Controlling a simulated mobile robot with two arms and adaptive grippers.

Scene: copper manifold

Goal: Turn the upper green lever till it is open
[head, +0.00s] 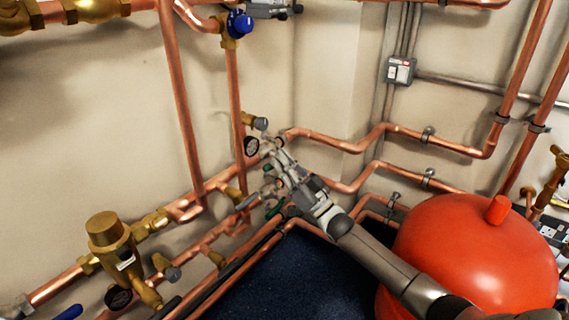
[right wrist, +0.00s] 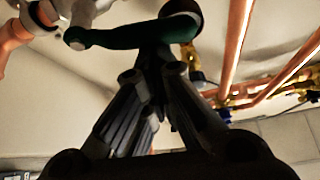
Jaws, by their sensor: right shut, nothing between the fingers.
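The upper green lever (right wrist: 130,37) is a dark green handle running across the top of the right wrist view, from a metal valve stem at left to a rounded end at right. In the head view a small bit of it (head: 268,168) shows beside my right gripper (head: 277,163), which partly hides it. My right gripper's fingers (right wrist: 152,75) are shut and empty, with the tips close to the lever; I cannot tell whether they touch it. A lower green handle (head: 275,208) sits below. My left gripper is not in view.
Copper pipes (head: 340,142) run along the wall around my right arm. A black gauge (head: 251,146) is just left of the gripper. A large red tank (head: 475,255) stands close to my right arm. A brass valve (head: 112,240) is at lower left.

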